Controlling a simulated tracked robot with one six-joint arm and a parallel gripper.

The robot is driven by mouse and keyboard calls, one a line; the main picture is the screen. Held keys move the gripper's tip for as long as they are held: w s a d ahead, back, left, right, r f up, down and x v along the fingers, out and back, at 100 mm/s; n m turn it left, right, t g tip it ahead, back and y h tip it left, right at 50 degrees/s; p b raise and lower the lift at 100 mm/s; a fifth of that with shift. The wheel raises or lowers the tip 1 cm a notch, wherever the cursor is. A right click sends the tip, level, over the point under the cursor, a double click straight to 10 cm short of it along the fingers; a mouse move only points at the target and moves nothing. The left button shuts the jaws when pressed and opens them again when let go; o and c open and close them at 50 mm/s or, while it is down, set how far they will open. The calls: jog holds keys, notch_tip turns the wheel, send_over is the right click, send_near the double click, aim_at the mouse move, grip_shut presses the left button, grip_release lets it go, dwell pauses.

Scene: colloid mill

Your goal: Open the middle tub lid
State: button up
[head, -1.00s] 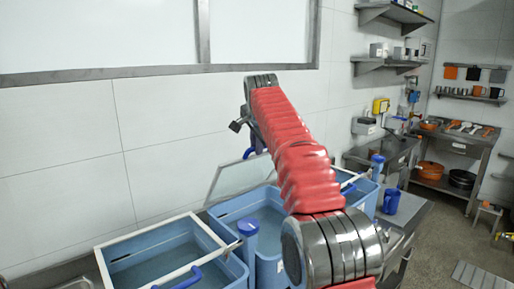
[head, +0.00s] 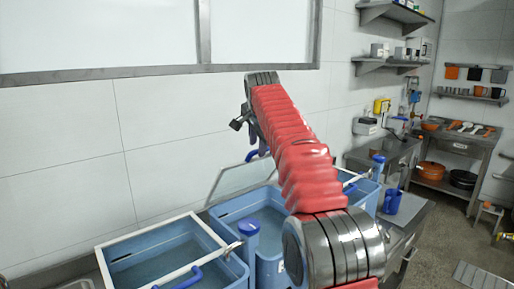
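The middle tub (head: 229,212) is blue with clear liquid inside, partly hidden behind my red-sleeved arm. Its pale, translucent lid (head: 238,180) stands tilted up and back toward the wall, so the tub's left part shows uncovered. A blue handle (head: 252,155) shows at the lid's raised upper edge, close to the far part of my arm. My arm rises from the lower right and bends away at the top. A small dark piece of its far end shows just above the handle. My gripper's fingers are hidden behind the arm, and contact with the handle cannot be seen.
The left tub (head: 112,262) has a white-framed lid with a blue handle and looks closed. A right tub (head: 364,197) is partly behind my arm. A blue mug (head: 392,202) stands right of it on the steel counter. Shelves and a sink lie farther right.

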jog(key=v, duration=1.2)
jog(key=shift+s+r, duration=0.15)
jog(key=shift+r, duration=0.05)
jog(key=s+f+n+g, duration=0.25)
jog(key=f+n, duration=0.55)
jog(key=f, duration=0.5)
jog(key=s+d+f+n, duration=0.1)
jog(key=s+d+f, duration=0.2)
jog(key=s, duration=1)
jog(key=s+d+f+n, duration=0.1)
jog(key=s+d+f, duration=0.2)
jog(key=s+f, duration=0.5)
jog(key=s+d+f+n, duration=0.2)
jog(key=s+d+f, duration=0.2)
jog(key=s, duration=1.5)
jog(key=shift+f, duration=1.3)
jog(key=shift+c, duration=0.4)
